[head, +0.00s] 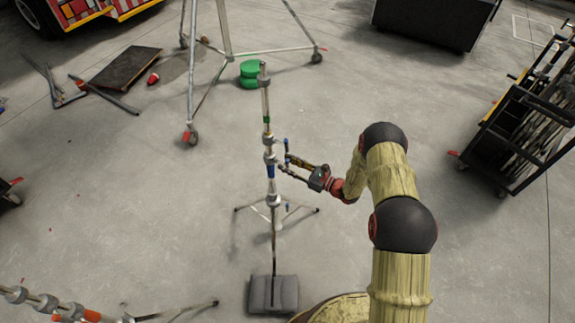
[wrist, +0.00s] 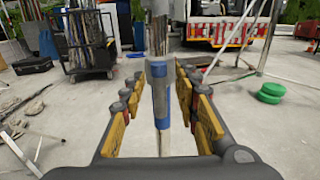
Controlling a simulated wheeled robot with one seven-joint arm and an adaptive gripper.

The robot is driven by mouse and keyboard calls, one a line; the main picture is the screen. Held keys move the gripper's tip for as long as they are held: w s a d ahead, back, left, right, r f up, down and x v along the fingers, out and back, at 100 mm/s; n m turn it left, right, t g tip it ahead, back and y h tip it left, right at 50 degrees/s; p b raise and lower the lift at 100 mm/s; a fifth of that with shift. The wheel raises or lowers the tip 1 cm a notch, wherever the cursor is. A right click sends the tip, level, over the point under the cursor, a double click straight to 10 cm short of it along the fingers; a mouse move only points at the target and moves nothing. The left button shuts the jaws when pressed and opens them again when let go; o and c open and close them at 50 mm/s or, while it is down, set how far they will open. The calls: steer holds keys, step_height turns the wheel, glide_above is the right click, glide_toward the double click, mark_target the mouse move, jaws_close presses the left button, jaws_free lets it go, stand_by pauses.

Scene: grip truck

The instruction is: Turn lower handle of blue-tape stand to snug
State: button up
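The blue-tape stand (head: 271,171) is upright, with a band of blue tape on its thin column and grey collars above and below. A small blue handle (head: 287,146) sticks out right of the upper collars. Another small blue piece, perhaps the lower handle (head: 287,207), shows by the lower collar. My gripper (head: 287,164) is just right of the column near blue-tape height. In the wrist view its yellow-padded fingers (wrist: 158,92) are apart, with the blue-taped column (wrist: 159,103) in the gap between or beyond them. I cannot see either finger pressing on a handle.
A grey sandbag (head: 273,294) lies at the near foot of the stand. A larger wheeled stand (head: 228,52) and green discs (head: 250,70) are behind. A loaded cart (head: 520,125) stands right. More stand parts (head: 45,303) lie near left. Floor between is mostly clear.

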steer(key=shift+c, duration=1.2)
jaws_close()
